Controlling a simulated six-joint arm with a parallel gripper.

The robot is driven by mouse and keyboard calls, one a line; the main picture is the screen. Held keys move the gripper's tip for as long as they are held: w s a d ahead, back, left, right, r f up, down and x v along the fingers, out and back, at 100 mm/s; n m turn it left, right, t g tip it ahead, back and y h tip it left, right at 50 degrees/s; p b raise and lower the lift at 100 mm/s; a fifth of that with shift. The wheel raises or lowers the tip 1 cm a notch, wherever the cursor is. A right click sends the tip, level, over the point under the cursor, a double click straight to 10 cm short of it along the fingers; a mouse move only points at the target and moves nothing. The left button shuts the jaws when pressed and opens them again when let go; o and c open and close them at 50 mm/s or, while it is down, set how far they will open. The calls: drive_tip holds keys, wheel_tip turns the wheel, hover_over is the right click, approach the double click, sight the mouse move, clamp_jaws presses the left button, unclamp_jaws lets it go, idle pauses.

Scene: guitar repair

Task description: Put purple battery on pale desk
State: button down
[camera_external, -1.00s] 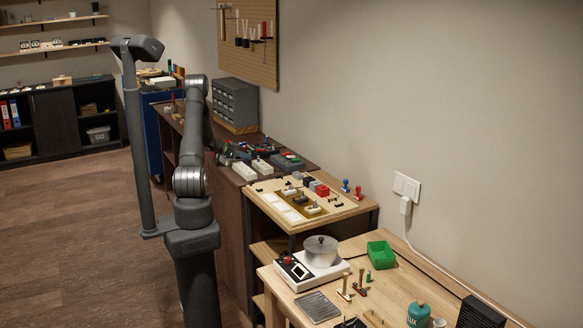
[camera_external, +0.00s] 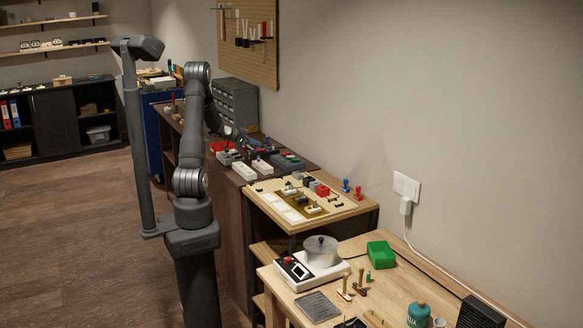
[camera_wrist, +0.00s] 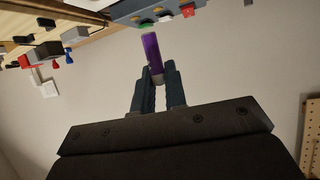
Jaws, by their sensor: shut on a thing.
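The purple battery (camera_wrist: 153,52) is a slim upright-looking cylinder in the wrist view. My gripper (camera_wrist: 156,82) is shut on its lower end, and the rest sticks out past the fingertips. In the external view my gripper (camera_external: 243,139) is above the dark brown bench; the battery is too small to make out there. The pale desk (camera_external: 405,282) is the light wooden one at the front right, well away from my gripper.
A light wood stand (camera_external: 356,207) with small parts lies between. Pedals (camera_external: 243,171) crowd the brown bench (camera_external: 232,200).

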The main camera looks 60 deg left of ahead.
drive_tip(key=shift+w+d+r, duration=0.15)
drive_tip(key=shift+d+r, duration=0.3)
drive_tip(key=shift+d, duration=0.25)
drive_tip(key=shift+w+d+r, duration=0.15)
drive_tip(key=shift+d+r, duration=0.25)
drive_tip(key=shift+d, duration=0.3)
